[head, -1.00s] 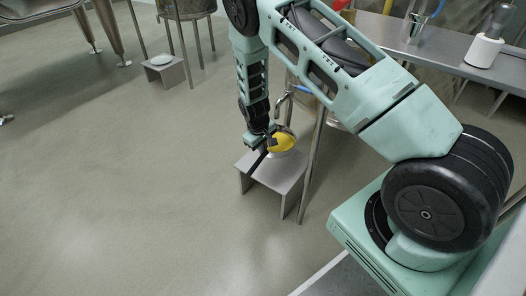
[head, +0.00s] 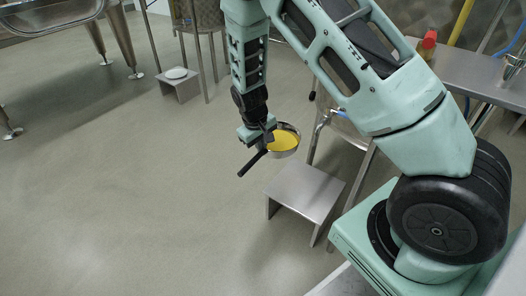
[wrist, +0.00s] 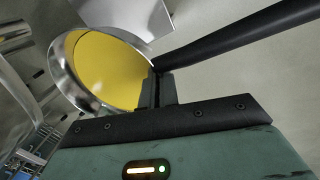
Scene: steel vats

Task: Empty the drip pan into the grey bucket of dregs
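The drip pan (head: 287,150) is a small round steel pan with a long dark handle (head: 252,163) and yellow liquid in it. My gripper (head: 268,138) is shut on the pan at the root of its handle and holds it in the air, behind and above a low steel stool. In the wrist view the pan (wrist: 66,68) is left of the gripper fingers (wrist: 160,88), and the handle (wrist: 235,40) runs off to the upper right. The pan looks about level in the head view. I see no grey bucket in these frames.
The low steel stool (head: 305,190) stands below, bare on top. Another stool (head: 180,88) with a white dish (head: 177,73) stands at the back left beside vat legs. A steel bench (head: 475,72) with a red-capped bottle (head: 428,44) is at right. The floor at left is clear.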

